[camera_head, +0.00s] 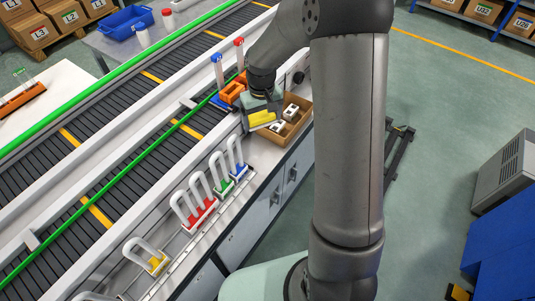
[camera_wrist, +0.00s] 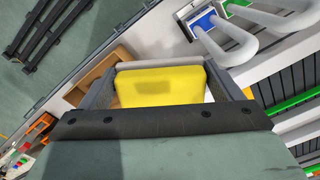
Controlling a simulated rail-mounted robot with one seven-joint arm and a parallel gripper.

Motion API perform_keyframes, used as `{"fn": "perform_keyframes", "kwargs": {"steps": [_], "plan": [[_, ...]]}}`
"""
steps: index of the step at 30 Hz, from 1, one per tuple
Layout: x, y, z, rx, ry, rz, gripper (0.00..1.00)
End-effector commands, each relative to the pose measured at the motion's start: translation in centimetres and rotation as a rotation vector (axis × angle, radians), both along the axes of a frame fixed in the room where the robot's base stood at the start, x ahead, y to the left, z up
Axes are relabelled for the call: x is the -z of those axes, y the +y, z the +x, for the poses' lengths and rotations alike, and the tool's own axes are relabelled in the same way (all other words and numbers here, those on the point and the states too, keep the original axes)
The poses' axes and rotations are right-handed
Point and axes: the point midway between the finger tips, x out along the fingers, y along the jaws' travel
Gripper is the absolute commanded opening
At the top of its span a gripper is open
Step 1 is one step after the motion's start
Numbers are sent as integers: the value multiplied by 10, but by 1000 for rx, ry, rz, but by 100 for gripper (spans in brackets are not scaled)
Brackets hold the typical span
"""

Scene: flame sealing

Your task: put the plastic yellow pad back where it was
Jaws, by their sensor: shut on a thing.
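The yellow pad (camera_head: 263,117) is in my gripper (camera_head: 266,121) in the head view. The wrist view shows the pad (camera_wrist: 160,88) between the two dark fingers of my gripper (camera_wrist: 162,80), which is shut on it. A pale grey edge lies along the pad's far side. My gripper is beside and partly over an open brown box (camera_head: 302,123) at the right of the conveyor-side counter. White pieces with dark openings lie in the box. Part of the box (camera_wrist: 98,70) shows behind the left finger in the wrist view. My gripper hides the box's left part.
An orange holder (camera_head: 233,91) and blue- and red-topped items stand behind my gripper. The conveyor (camera_head: 125,135) runs along the left.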

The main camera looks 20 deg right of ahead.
Motion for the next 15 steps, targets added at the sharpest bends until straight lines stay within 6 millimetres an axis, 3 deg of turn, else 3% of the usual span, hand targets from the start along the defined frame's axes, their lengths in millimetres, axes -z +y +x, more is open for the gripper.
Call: {"fn": "perform_keyframes", "kwargs": {"steps": [1,3,15], "plan": [[16,0,3,-87,0,1,61],[30,0,8,-258,0,1,61],[104,-6,43,-1454,-1,-1,61]]}}
